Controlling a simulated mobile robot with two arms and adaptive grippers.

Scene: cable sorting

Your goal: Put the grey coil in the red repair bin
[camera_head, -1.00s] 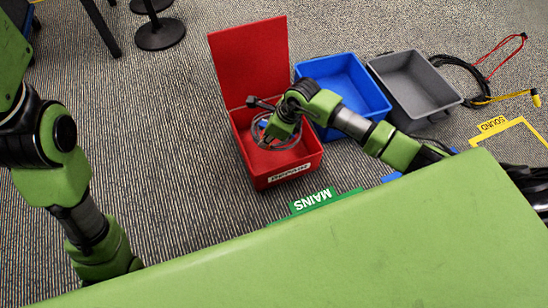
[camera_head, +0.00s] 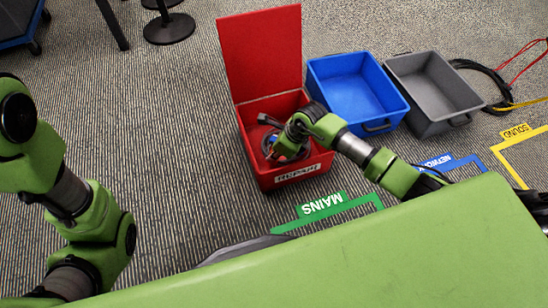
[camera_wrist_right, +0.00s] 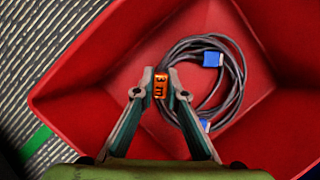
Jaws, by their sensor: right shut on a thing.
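The grey coil (camera_head: 294,150) has blue connectors and an orange tag marked "3 m" (camera_wrist_right: 160,86). My right gripper (camera_head: 278,150) is shut on the coil at this tag, which shows between the fingertips in the right wrist view (camera_wrist_right: 160,84). The coil is inside the red repair bin (camera_head: 262,180), between its walls; the wrist view shows the bin's wall (camera_wrist_right: 95,50) around it. I cannot tell whether the coil touches the bin floor. The bin's lid (camera_head: 262,52) stands open at the back. My left arm is at the left, its gripper out of view.
A blue bin (camera_head: 350,85) and a grey bin (camera_head: 430,90) stand to the right, both empty. Black, red and yellow cables (camera_head: 490,75) lie at the far right. Floor labels MAINS (camera_head: 322,205), NETWORK (camera_head: 440,163) and SOUND (camera_head: 517,131) lie in front. A black stand base (camera_head: 169,28) is at the back.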

